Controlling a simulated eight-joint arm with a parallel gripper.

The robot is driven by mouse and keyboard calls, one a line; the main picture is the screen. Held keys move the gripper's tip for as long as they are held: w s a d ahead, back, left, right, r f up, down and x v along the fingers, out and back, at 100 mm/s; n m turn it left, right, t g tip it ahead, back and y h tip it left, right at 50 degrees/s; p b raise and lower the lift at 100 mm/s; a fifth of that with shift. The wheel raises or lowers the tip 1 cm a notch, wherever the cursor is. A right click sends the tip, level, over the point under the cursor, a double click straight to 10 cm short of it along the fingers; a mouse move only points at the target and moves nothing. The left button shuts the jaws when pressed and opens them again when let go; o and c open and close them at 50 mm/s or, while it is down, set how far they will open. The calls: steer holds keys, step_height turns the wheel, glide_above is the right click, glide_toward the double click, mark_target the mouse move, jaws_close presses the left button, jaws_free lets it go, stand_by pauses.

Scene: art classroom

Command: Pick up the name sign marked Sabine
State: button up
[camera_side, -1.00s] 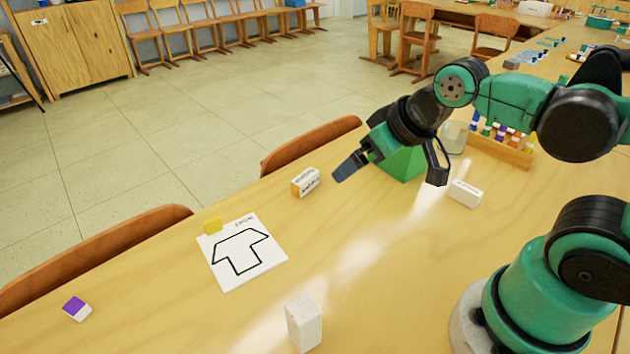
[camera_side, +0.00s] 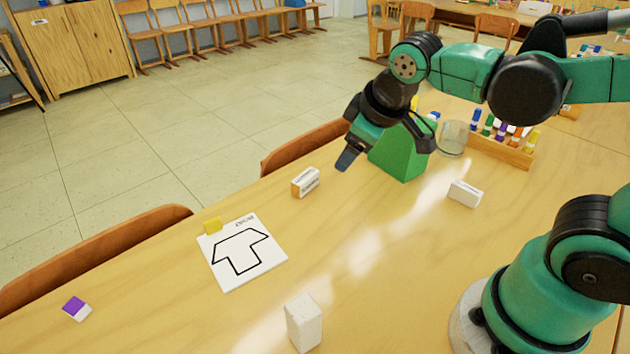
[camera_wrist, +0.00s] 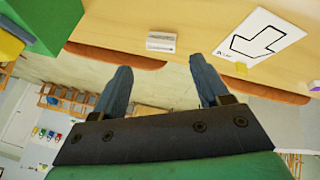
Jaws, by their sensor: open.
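Two small white blocks carry dark lettering too small to read, so I cannot tell which is marked Sabine. One lettered block (camera_side: 306,182) stands near the far table edge, left of my gripper. The other lettered block (camera_side: 465,194) lies to the right. My gripper (camera_side: 347,160) hangs above the table beside the green block (camera_side: 402,158), apart from both lettered blocks. In the wrist view my gripper (camera_wrist: 163,84) has its fingers spread with nothing between them. A white lettered block (camera_wrist: 161,42) shows beyond the fingers there.
A white card with a black outline (camera_side: 262,268) lies left, with a yellow piece (camera_side: 212,226) at its edge. A plain white block (camera_side: 304,323) stands in front. A purple-and-white block (camera_side: 77,308) lies far left. A glass jar (camera_side: 453,138) and wooden rack (camera_side: 500,148) stand right.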

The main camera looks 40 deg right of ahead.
mark_target(304, 177)
steer(key=w+f+n+g+h, duration=0.1)
steer(key=w+f+n+h, duration=0.1)
steer(key=w+n+h, duration=0.1)
steer(key=w+a+f+n+g+h, duration=0.1)
steer(key=w+f+n+h, duration=0.2)
steer(key=w+n, duration=0.2)
steer(key=w+a+f+n+g+h, duration=0.1)
steer(key=w+f+n+h, duration=0.1)
steer(key=w+n, duration=0.2)
steer(key=shift+f+n+h, duration=0.2)
steer(key=shift+n+h, duration=0.2)
steer(key=shift+n, duration=0.3)
steer(key=f, duration=0.1)
steer(key=a+f+n+h, duration=0.1)
steer(key=f+n+h, duration=0.1)
steer(key=shift+a+f+g, duration=0.25)
steer(key=shift+f+g, duration=0.05)
steer(key=shift+s+f+n+h, duration=0.15)
steer(key=shift+f+n+h, duration=0.15)
steer(key=shift+h, duration=0.1)
steer(key=shift+f, duration=0.1)
steer(key=shift+x, duration=2.7)
jaws_close()
